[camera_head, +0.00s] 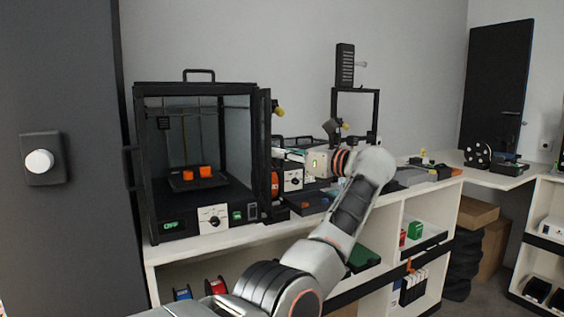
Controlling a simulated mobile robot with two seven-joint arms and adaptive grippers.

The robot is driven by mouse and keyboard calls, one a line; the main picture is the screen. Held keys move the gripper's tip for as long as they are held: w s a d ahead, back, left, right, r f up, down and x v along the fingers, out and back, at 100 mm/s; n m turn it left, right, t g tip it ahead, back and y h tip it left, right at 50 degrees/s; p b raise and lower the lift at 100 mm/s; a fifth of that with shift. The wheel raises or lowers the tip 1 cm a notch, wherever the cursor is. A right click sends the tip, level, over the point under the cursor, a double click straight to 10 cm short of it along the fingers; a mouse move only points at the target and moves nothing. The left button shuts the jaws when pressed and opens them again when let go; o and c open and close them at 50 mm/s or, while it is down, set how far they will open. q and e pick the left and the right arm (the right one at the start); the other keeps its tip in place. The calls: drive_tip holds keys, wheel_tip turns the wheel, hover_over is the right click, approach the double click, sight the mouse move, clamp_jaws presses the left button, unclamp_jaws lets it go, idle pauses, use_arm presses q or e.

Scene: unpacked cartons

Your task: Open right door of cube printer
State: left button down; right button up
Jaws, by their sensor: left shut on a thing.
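The cube printer (195,88) stands at the left end of the white bench, a black-framed box with clear panels. Its right door (265,150) shows as a narrow dark panel seen nearly edge-on at the printer's right side, standing a little out from the body. My left arm comes in from below. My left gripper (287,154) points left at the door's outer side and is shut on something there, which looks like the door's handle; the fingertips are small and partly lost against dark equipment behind. My right gripper is out of view.
Orange parts (198,172) rest on the plate inside the printer. Other devices, including a tall black frame (357,92), crowd the bench to the right. Shelves with spools (215,286) and bins lie below. A dark wall panel with a white knob (39,161) stands at left.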

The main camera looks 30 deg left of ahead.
use_arm(q)
drive_tip(key=shift+w+d+f+b, duration=0.2)
drive_tip(key=shift+w+f+b, duration=0.15)
drive_tip(key=shift+w+b, duration=0.3)
drive_tip(key=shift+s+r, duration=0.1)
drive_tip(key=shift+r, duration=0.05)
drive_tip(key=c, duration=2.5)
unclamp_jaws()
drive_tip(key=shift+r, duration=0.1)
drive_tip(key=shift+d, duration=0.15)
drive_tip(key=s+d, duration=0.1)
drive_tip(key=d, duration=0.6)
drive_tip(key=shift+s, duration=0.15)
